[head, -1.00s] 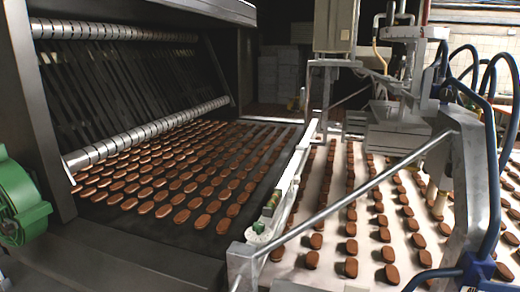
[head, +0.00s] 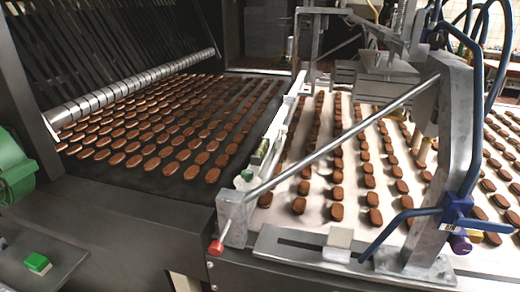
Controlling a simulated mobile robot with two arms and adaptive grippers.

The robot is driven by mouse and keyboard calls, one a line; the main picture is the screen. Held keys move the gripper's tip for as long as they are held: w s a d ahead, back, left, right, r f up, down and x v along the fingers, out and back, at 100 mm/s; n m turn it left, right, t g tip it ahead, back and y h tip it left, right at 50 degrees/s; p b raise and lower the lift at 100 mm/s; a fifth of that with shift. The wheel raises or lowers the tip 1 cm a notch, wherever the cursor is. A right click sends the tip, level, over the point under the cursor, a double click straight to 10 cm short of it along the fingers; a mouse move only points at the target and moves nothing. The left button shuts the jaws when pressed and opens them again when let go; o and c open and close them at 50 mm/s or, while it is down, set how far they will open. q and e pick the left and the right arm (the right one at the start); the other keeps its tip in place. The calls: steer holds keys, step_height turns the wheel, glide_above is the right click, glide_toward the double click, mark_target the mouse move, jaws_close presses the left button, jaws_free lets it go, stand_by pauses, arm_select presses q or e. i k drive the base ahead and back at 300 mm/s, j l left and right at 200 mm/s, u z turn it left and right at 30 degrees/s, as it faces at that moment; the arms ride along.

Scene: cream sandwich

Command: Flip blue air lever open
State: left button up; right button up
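A blue valve-like fitting (head: 457,207) sits low on the grey metal post at the right in the head view. It looks like the place of the blue air lever, but I cannot make out a separate lever or whether it is open. A thin blue arm or hose (head: 400,219) runs from the fitting down to the left. A thicker blue hose (head: 476,130) comes down to it from above. A purple knob (head: 460,243) is just below it. Neither of my grippers is in the view.
A slanted metal rail (head: 340,138) crosses from the grey post (head: 452,150) to a bracket with a red-tipped knob (head: 216,247). Brown biscuits cover a dark belt (head: 195,192) and a white belt (head: 318,207). A green button (head: 37,262) is at lower left.

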mark_target(460, 221)
steer(key=z, duration=1.5)
